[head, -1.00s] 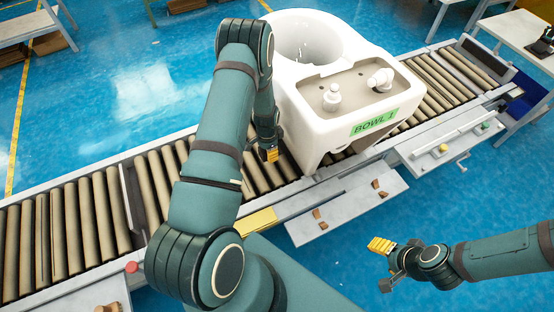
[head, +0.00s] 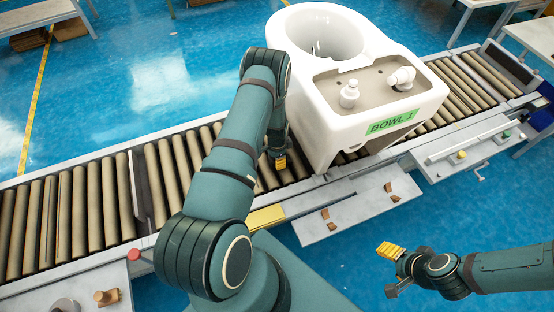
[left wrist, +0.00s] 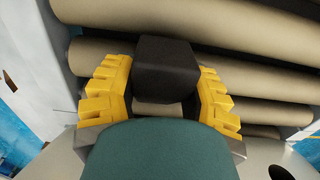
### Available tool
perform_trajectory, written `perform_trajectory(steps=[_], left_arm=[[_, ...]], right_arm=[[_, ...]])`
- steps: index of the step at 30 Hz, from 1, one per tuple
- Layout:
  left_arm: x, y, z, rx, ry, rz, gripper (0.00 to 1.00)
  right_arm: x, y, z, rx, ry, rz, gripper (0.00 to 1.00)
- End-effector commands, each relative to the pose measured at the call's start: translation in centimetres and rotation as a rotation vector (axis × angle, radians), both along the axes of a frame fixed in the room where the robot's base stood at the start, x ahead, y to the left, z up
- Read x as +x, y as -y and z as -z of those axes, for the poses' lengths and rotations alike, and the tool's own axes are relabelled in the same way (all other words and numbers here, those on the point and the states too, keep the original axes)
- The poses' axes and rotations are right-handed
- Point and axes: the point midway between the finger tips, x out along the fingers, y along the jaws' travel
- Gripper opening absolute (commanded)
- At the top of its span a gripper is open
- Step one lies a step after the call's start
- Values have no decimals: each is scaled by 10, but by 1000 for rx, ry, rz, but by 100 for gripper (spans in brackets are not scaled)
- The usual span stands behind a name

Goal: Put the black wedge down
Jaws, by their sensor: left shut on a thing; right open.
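The black wedge (left wrist: 165,70) shows in the left wrist view as a dark block between the yellow fingers of my left gripper (left wrist: 158,95), which is shut on it. Tan rollers lie behind it; I cannot tell whether it touches them. In the head view my left gripper (head: 280,162) is low over the conveyor rollers (head: 95,195), left of the white toilet bowl (head: 345,110); the wedge cannot be made out there. My right gripper (head: 390,268) is open and empty at the lower right, clear of the conveyor.
The toilet bowl carries a green "BOWL 1" label (head: 391,121). A grey shelf (head: 350,213) with small brown pieces juts from the conveyor's near side. Rollers left of my arm are bare.

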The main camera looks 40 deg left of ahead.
Motion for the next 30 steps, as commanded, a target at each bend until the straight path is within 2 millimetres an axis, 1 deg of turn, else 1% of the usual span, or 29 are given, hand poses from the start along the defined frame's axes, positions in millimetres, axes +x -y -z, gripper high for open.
perform_trajectory(steps=[4, 8, 9, 11, 12, 23, 26, 30], left_arm=[[0, 0, -2, 0, 1, 0, 2], [0, 0, 2, 0, 1, 0, 2], [0, 0, 3, 0, 0, 0, 52], [0, 0, 2, 0, 0, 0, 73], [0, 0, 2, 0, 0, 0, 75], [0, 0, -1, 0, 0, 0, 75], [0, 0, -12, 0, 1, 0, 75], [1, 0, -39, 0, 1, 0, 75]], right_arm=[[0, 0, -1, 0, 0, 0, 62], [0, 0, 3, 0, 1, 0, 62], [1, 0, 3, 0, 2, 1, 62], [1, 0, 2, 0, 1, 0, 62], [1, 0, 2, 0, 1, 0, 62], [0, 0, -1, 0, 1, 0, 62], [-1, 0, -4, 0, -1, 0, 62], [-2, 0, -12, 1, -5, -1, 62]])
